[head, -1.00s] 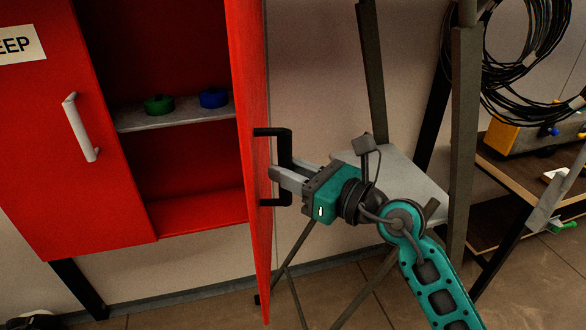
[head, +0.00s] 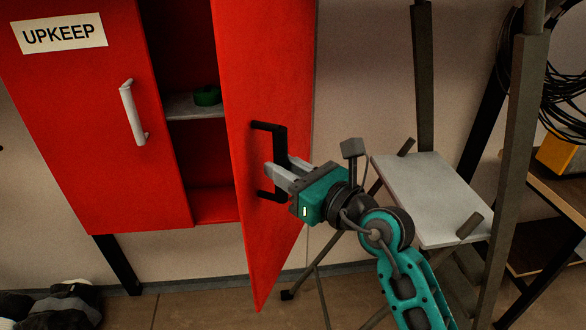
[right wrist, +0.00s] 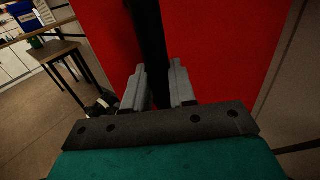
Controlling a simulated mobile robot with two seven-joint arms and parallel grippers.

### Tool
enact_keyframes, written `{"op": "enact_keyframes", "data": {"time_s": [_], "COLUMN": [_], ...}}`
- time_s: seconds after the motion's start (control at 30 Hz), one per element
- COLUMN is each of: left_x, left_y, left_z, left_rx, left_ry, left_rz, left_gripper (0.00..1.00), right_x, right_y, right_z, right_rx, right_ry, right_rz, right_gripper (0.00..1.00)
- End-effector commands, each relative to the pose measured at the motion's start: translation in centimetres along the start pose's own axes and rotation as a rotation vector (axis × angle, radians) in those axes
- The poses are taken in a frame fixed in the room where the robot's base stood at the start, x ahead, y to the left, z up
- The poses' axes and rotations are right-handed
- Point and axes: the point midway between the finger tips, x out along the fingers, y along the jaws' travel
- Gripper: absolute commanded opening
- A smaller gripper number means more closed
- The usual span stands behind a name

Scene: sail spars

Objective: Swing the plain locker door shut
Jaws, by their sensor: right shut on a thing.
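The plain red locker door (head: 265,60) has a black handle (head: 283,145) and no label. It stands partly open, with a dark gap to the left of it. My right gripper (head: 280,172) is shut on the black handle, its grey fingers on either side of the upright bar. In the right wrist view the bar (right wrist: 150,50) runs between the fingers (right wrist: 158,88), with the red door (right wrist: 225,45) behind. The other red door (head: 100,120), labelled UPKEEP, is shut and has a pale handle (head: 133,112). My left gripper is not in view.
Inside the locker a green round item (head: 207,95) sits on a grey shelf (head: 185,107). A stepladder with a pale platform (head: 435,195) stands right of my arm. Dark and white items (head: 65,305) lie on the floor at lower left.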

Motion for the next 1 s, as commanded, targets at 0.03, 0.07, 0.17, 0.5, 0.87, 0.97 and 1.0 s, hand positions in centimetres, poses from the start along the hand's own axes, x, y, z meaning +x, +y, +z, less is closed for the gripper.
{"op": "enact_keyframes", "data": {"time_s": [0.03, 0.07, 0.17, 0.5, 0.87, 0.97, 1.0], "left_x": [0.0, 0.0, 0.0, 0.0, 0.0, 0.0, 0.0], "left_y": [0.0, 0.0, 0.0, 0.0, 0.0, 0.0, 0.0], "left_z": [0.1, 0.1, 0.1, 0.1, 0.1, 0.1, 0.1], "left_rx": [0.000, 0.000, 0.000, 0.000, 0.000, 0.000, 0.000], "left_ry": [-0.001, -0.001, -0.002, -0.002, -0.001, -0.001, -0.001], "left_rz": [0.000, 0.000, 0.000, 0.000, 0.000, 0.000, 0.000], "left_gripper": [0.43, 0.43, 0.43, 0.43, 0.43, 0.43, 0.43], "right_x": [0.0, 0.0, 0.1, 2.9, 6.4, 7.0, 7.1], "right_y": [0.2, 0.2, 0.2, 1.6, 3.2, 3.5, 3.6], "right_z": [-0.2, -0.2, -0.2, -0.2, -0.1, -0.2, -0.2], "right_rx": [0.002, 0.002, 0.002, 0.004, 0.004, 0.004, 0.004], "right_ry": [0.006, 0.006, 0.006, 0.005, 0.004, 0.004, 0.005], "right_rz": [0.005, 0.005, 0.006, 0.006, 0.004, 0.004, 0.003], "right_gripper": [0.00, 0.00, 0.00, 0.00, 0.00, 0.00, 0.00]}}
